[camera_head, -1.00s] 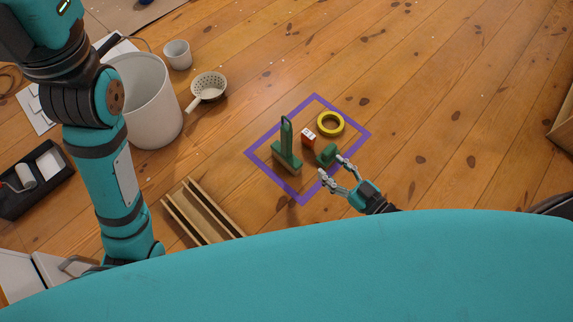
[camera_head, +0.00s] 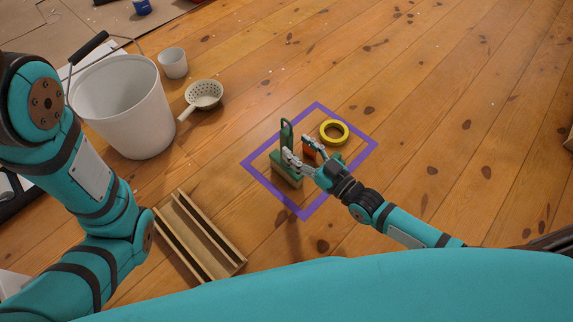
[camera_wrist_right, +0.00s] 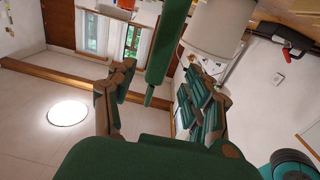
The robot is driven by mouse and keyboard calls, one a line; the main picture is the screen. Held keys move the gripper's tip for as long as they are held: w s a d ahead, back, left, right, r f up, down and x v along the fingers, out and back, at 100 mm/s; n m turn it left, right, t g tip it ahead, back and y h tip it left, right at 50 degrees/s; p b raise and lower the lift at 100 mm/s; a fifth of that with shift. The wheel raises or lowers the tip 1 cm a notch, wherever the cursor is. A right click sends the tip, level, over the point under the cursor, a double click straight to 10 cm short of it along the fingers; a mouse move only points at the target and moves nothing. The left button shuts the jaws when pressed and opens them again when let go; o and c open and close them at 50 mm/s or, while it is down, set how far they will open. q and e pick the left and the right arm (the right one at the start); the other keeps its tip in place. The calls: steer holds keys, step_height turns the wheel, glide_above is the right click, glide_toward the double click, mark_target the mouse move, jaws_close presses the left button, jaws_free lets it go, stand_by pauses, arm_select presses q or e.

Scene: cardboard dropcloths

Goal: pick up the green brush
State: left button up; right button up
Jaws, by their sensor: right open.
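The green brush (camera_head: 287,135) stands inside the purple taped square (camera_head: 259,181) on the wooden floor, its looped handle pointing up and its block base below. My right gripper (camera_head: 301,152) is open, its fingers pointing left toward the brush, overlapping its lower right side in the head view. In the right wrist view, a green upright bar (camera_wrist_right: 164,50), likely the brush handle, shows between the spread fingers (camera_wrist_right: 160,92). I cannot tell whether the fingers touch it. My left arm shows at the left, but its gripper is out of view.
A yellow tape roll (camera_head: 334,132) lies at the square's far right. A wooden tray (camera_head: 206,240), a white bucket (camera_head: 128,112), a strainer (camera_head: 204,95) and a cup (camera_head: 173,63) stand leftward. The floor rightward is clear.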

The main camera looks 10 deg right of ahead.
mark_target(291, 142)
steer(key=b+x, duration=0.4)
steer(key=shift+w+f, duration=0.1)
steer(key=shift+w, duration=0.15)
steer(key=shift+w+a+r, duration=0.2)
steer(key=shift+w+a, duration=0.05)
steer(key=shift+w, duration=0.1)
jaws_close()
